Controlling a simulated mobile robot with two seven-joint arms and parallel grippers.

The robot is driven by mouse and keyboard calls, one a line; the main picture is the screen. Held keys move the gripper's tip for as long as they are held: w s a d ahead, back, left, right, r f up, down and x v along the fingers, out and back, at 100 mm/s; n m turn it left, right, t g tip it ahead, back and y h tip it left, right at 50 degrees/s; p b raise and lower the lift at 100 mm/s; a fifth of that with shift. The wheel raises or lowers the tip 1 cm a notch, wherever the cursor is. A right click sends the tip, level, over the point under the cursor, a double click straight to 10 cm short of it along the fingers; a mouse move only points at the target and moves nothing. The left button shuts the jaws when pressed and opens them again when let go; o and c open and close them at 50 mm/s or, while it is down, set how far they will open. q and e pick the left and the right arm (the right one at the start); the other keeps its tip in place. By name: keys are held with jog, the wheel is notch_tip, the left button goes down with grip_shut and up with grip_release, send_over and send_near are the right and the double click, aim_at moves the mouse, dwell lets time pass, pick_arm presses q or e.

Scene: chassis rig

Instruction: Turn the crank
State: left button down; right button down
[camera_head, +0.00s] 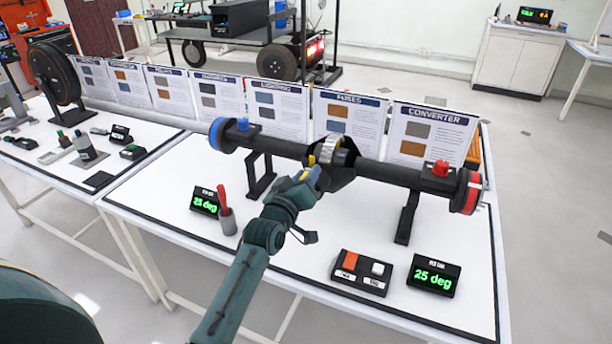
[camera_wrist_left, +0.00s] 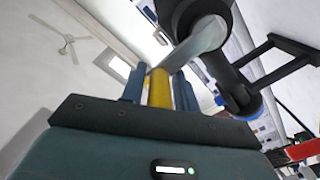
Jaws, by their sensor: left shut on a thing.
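The crank sits at the middle of a long black axle tube (camera_head: 385,171), on a dark central housing (camera_head: 345,152). Its yellow handle (camera_wrist_left: 160,90) stands between the fingers of my left gripper (camera_head: 312,178) in the left wrist view. A pale grey crank arm (camera_wrist_left: 203,44) runs from the handle toward the dark housing. My left gripper is shut on the yellow handle and hides most of it in the head view. My right gripper is not in view.
Two black stands hold the tube above the white table (camera_head: 320,255). Information cards (camera_head: 430,132) line the back.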

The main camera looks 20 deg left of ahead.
pick_arm(q)
jog(key=shift+d+f, duration=0.3)
jog(key=shift+d, duration=0.05)
jog(key=c, duration=1.3)
grip_release()
jog(key=shift+c, duration=0.2)
jog(key=shift+o, duration=0.2)
jog(key=shift+r, duration=0.1)
jog(key=shift+a, duration=0.1)
jog(key=s+b, duration=0.1)
jog(key=s, duration=1.2)
jog(key=shift+a, duration=0.2)
